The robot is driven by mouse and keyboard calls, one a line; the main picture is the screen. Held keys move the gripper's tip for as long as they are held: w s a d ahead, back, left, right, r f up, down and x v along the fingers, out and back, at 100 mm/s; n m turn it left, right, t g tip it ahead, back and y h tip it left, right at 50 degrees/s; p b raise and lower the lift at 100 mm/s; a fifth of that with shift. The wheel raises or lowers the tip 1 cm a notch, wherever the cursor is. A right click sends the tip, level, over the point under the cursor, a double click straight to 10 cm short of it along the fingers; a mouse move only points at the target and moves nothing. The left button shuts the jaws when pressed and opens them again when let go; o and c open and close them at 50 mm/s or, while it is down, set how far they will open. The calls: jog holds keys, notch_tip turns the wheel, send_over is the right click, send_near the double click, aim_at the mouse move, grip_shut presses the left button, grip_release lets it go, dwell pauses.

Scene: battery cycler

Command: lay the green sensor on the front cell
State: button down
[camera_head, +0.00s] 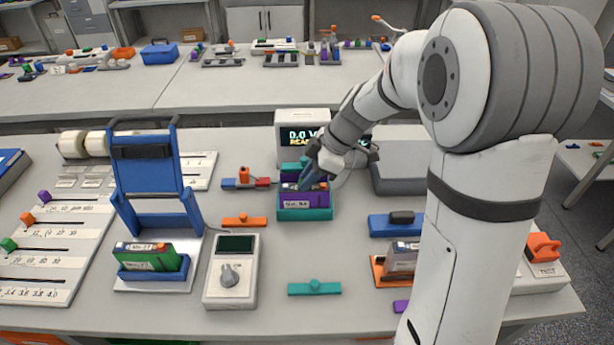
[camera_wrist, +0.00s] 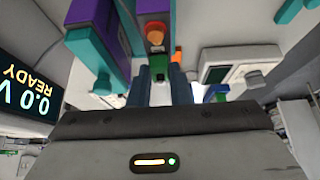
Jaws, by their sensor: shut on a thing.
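My gripper (camera_head: 308,183) reaches down over the purple cells in the teal holder (camera_head: 305,214), behind the front cell (camera_head: 297,203) with its white label. In the wrist view my gripper's two dark blue fingers (camera_wrist: 163,85) are shut on a small green block, which looks like the green sensor (camera_wrist: 163,73). Purple cell sides also show in the wrist view, with an orange-red knob beyond the fingers. The held block is hidden in the head view. I cannot tell whether it touches the front cell.
A display unit (camera_head: 303,122) stands behind the teal holder. A handheld meter (camera_head: 231,270) and a blue holder (camera_head: 152,272) with a green cell are front left. A teal bar (camera_head: 314,288) lies in front. An orange holder (camera_head: 378,272) is at right. Bare table lies between them.

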jog(key=c, duration=1.3)
grip_release()
jog(key=shift+o, duration=0.2)
jog(key=v, duration=0.7)
jog(key=shift+d+r+b, duration=0.2)
jog(key=shift+r+b, duration=0.1)
jog(key=shift+b, duration=0.1)
jog(key=s+d+f+m+t+h, duration=0.1)
jog(key=s+d+m+h, duration=0.2)
jog(key=s+m, duration=0.6)
jog(key=s+d+f+m+t+h, duration=0.1)
jog(key=s+d+m+h, duration=0.2)
jog(key=s+d+m, duration=0.3)
jog(key=shift+s+m+t, duration=0.4)
jog(key=shift+s+m, duration=1.1)
jog(key=shift+s, duration=1)
jog(key=shift+d, duration=0.1)
